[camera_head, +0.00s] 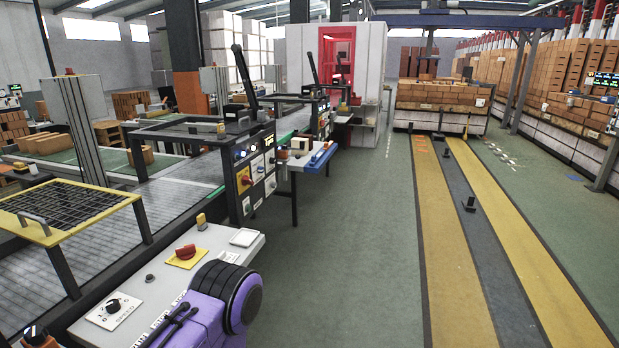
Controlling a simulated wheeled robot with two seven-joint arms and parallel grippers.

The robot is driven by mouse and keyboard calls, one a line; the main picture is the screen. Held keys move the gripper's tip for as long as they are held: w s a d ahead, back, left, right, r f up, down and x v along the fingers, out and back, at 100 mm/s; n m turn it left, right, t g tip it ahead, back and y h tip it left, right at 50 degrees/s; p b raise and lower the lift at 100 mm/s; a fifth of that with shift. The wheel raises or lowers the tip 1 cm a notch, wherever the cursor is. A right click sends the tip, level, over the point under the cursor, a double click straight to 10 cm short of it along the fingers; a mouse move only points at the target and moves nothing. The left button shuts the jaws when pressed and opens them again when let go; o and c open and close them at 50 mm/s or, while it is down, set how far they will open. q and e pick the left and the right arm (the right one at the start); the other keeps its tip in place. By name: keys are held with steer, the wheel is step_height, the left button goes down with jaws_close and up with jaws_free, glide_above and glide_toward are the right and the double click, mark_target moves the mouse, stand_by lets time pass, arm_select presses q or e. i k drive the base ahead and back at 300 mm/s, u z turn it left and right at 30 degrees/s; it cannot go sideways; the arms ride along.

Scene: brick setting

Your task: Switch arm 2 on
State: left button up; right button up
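A white-topped control desk (140,275) stands in the near left. On it is a black rotary knob (112,304) on a white plate with small lettering that I cannot read. Farther back on the desk are a red rotary knob (185,252) on a yellow plate and a small dark round button (150,278). White label strips near the front edge are partly covered by my purple arm link. I cannot tell which control belongs to arm 2. Neither of my gripper's fingertips shows in this view.
A black control cabinet (254,170) with several buttons and a blue-edged table (312,160) stand beyond the desk. A conveyor (120,215) and a yellow-framed grid (60,205) lie to the left.

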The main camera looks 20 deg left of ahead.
mark_target(246, 180)
steer(key=u, duration=0.5)
steer(key=i, duration=0.8)
steer(key=z, duration=0.9)
steer(key=i, duration=1.8)
steer(key=u, duration=1.2)
steer(key=i, duration=0.7)
steer(key=u, duration=0.7)
